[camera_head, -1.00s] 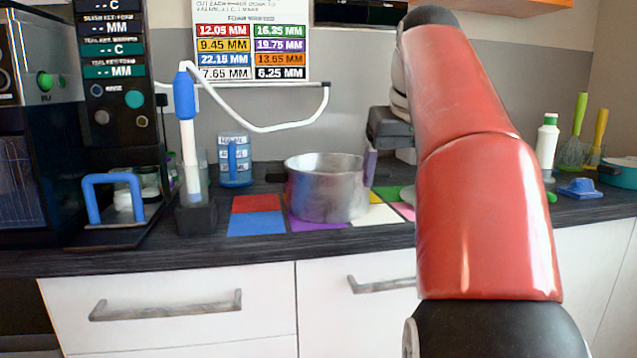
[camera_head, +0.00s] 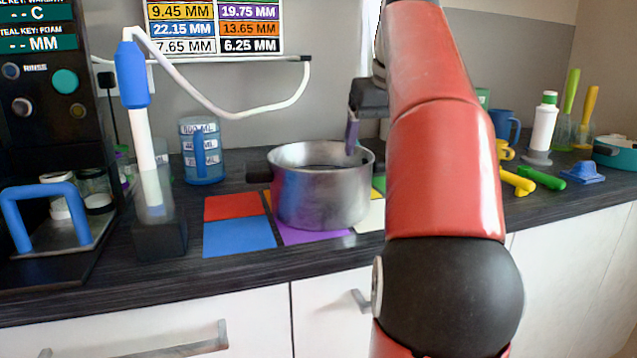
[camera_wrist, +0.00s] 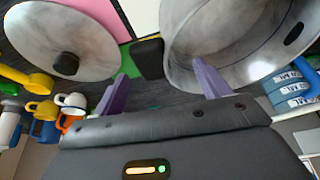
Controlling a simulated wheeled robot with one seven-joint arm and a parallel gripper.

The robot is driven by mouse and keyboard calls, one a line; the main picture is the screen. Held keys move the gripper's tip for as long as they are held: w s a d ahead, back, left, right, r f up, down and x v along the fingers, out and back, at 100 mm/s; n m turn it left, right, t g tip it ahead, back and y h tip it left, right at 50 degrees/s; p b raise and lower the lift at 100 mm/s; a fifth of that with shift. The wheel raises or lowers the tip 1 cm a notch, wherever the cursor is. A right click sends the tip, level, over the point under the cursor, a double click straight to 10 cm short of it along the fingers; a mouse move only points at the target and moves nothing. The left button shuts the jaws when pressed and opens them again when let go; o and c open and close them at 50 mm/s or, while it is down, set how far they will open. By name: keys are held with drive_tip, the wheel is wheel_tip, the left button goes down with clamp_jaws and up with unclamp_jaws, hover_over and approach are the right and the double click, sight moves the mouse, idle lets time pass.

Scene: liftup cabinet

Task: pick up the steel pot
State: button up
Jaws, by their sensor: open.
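The steel pot (camera_head: 322,200) stands upright on the coloured squares on the dark counter, with a black handle (camera_head: 258,177) on its left. In the wrist view the pot (camera_wrist: 240,45) fills the upper right, and a black handle (camera_wrist: 147,58) on its near side lies in the gap between the fingertips. My gripper (camera_wrist: 163,86) is open, with two purple fingers. The right finger overlaps the pot's rim in that view; contact cannot be told. In the head view one purple finger (camera_head: 352,133) shows at the pot's right rim; my red arm hides the rest.
A round lid (camera_wrist: 75,30) with a black knob lies beside the pot in the wrist view. A blue measuring jug (camera_head: 202,155) and a frothing wand stand (camera_head: 158,235) are left of the pot. Right of my arm are a white bottle (camera_head: 543,128) and green and yellow tools.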

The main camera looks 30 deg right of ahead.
sight(377, 158)
drive_tip(key=x, duration=0.1)
drive_tip(key=b+x, duration=0.1)
drive_tip(key=x, duration=0.1)
drive_tip(key=b+x, duration=0.1)
drive_tip(key=x, duration=0.1)
drive_tip(key=shift+s+d+f, duration=0.2)
drive_tip(key=shift+s, duration=0.1)
